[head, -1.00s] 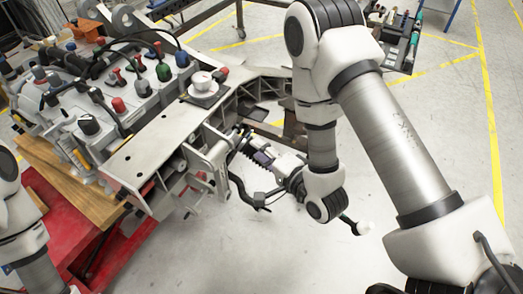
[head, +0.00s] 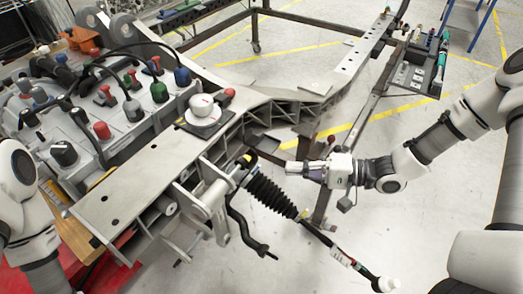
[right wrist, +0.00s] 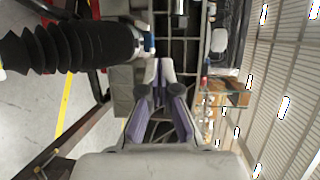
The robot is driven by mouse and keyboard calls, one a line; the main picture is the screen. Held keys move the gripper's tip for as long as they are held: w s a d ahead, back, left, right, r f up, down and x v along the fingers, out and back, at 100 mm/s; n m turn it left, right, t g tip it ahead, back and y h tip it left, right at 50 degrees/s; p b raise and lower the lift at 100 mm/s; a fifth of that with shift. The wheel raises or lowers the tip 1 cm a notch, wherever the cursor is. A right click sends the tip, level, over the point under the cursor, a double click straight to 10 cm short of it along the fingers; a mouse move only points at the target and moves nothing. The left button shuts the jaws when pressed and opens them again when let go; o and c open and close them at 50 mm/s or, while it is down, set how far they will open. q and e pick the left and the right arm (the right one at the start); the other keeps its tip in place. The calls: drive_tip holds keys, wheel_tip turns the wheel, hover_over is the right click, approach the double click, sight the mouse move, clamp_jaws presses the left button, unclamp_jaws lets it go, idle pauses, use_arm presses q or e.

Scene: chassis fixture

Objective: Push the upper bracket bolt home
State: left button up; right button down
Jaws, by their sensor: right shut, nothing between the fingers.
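The grey bracket (head: 210,192) hangs on the near side of the pale chassis beam (head: 125,185) in the head view. I cannot single out the upper bracket bolt in either view. My right gripper (head: 287,168) points left, toward the chassis, to the right of the bracket and apart from it. Its purple-padded fingers (right wrist: 162,70) are closed at the tips in the right wrist view, with nothing between them. Grey structure lies beyond the tips. My left arm shows at the left edge of the head view, but its gripper is out of view.
A black ribbed bellows (head: 268,193) with a rod slants down below my right gripper; it also fills the left of the right wrist view (right wrist: 70,48). A tool tray (head: 415,70) stands at the back right. Open floor (head: 330,270) lies in front.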

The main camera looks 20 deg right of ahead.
sight(257, 169)
drive_tip(key=w+a+b, duration=0.1)
drive_tip(key=w, duration=0.1)
drive_tip(key=w+a+t+b, duration=0.1)
drive_tip(key=w+a+b, duration=0.1)
drive_tip(key=w, duration=0.1)
drive_tip(key=w+a+r+m+t+b, duration=0.1)
drive_tip(key=w, duration=0.1)
drive_tip(key=shift+w+a+r, duration=0.1)
drive_tip(key=shift+w+a, duration=0.05)
drive_tip(key=shift+a, duration=0.25)
drive_tip(key=s+a, duration=0.2)
drive_tip(key=shift+s+a+r+b, duration=0.1)
drive_tip(key=shift+a+b, duration=0.2)
drive_tip(key=shift+a, duration=0.05)
drive_tip(key=shift+s+a, duration=0.15)
drive_tip(key=shift+a, duration=0.05)
use_arm(q)
wheel_tip(257, 169, down, 6)
drive_tip(key=shift+r, duration=0.25)
